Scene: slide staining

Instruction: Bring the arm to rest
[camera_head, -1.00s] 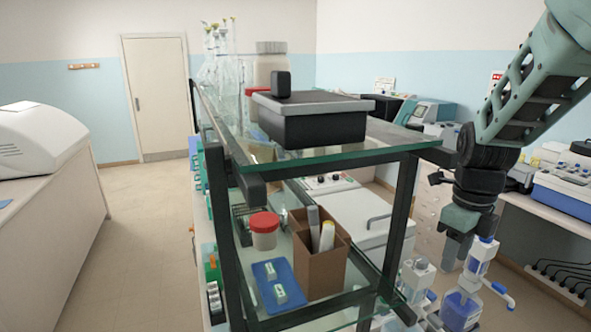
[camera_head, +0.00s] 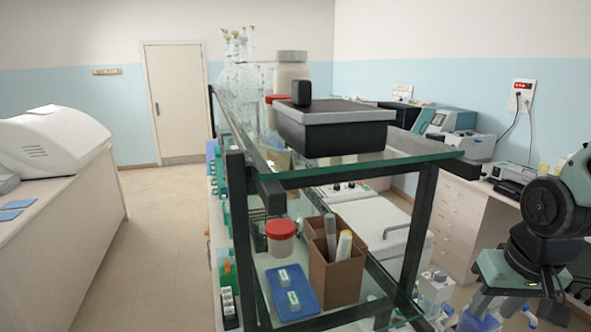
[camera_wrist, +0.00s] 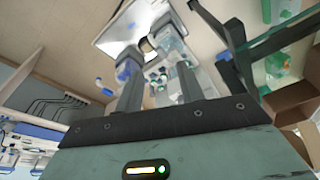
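My arm is at the lower right of the head view. My gripper (camera_head: 512,312) points down there, in front of the bench with bottles, and its fingertips run toward the bottom edge. In the wrist view my gripper (camera_wrist: 157,72) has its two dark fingers apart, with a clear gap between them. Nothing is held between them. Bottles with blue and white parts (camera_wrist: 172,45) show beyond the fingers, lower down and apart from them as far as I can tell.
A glass shelf rack (camera_head: 440,158) stands left of my arm, with a dark lidded box (camera_head: 335,130) on top. Its lower shelf holds a brown carton (camera_head: 335,278) and a red-capped jar (camera_head: 280,240). The aisle floor (camera_head: 155,240) at left is clear.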

